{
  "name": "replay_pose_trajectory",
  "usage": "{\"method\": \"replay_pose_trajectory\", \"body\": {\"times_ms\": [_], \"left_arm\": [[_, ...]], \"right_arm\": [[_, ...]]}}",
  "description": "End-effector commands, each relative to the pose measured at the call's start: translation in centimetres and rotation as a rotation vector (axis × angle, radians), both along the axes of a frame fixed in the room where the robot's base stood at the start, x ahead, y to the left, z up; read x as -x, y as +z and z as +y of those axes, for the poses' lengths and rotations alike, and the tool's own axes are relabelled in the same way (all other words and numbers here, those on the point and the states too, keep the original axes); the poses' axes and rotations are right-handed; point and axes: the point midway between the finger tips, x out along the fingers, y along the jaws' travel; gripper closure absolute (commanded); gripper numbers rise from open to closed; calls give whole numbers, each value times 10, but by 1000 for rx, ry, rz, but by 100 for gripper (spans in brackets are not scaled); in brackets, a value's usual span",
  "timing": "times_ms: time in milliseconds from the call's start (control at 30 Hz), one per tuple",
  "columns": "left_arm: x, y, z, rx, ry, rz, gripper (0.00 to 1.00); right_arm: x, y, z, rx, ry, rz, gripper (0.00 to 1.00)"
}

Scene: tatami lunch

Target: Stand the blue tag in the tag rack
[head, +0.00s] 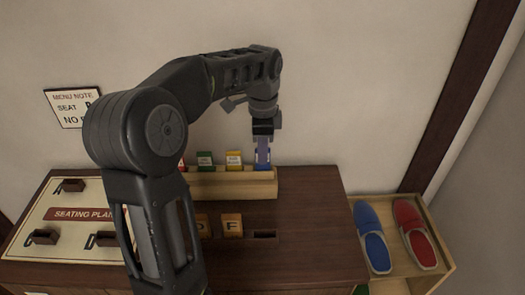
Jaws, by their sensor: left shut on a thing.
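The blue tag (263,157) is upright between the fingers of my left gripper (263,144), which is shut on it. The tag's lower end is at the right part of the wooden tag rack (225,186), at the back of the dark cabinet top. I cannot tell whether its lower end is in a slot or just above it. A green tag (205,160) and a yellow tag (234,160) stand in the rack to its left. A red tag shows partly at the edge of my arm. My right gripper is not in view.
A seating plan board (77,214) with small dark holders lies at left. Wooden letter blocks, one marked F (232,224), sit in front of the rack. Blue slippers (372,236) and red slippers (416,234) lie in a shelf at right. The cabinet's right front top (310,240) is clear.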

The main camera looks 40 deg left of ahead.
Motion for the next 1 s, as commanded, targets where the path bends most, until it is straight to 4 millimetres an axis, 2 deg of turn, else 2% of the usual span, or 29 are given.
{"method": "replay_pose_trajectory", "body": {"times_ms": [600, 633, 933, 1000], "left_arm": [[0, -2, 0, 0, 0, 0, 100], [0, -2, 0, 0, 0, 0, 89], [0, -2, 0, 0, 0, 0, 64], [0, -2, 0, 0, 0, 0, 64]], "right_arm": [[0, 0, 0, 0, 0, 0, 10], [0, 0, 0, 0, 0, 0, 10], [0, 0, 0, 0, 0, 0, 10], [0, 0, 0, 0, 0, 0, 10]]}}
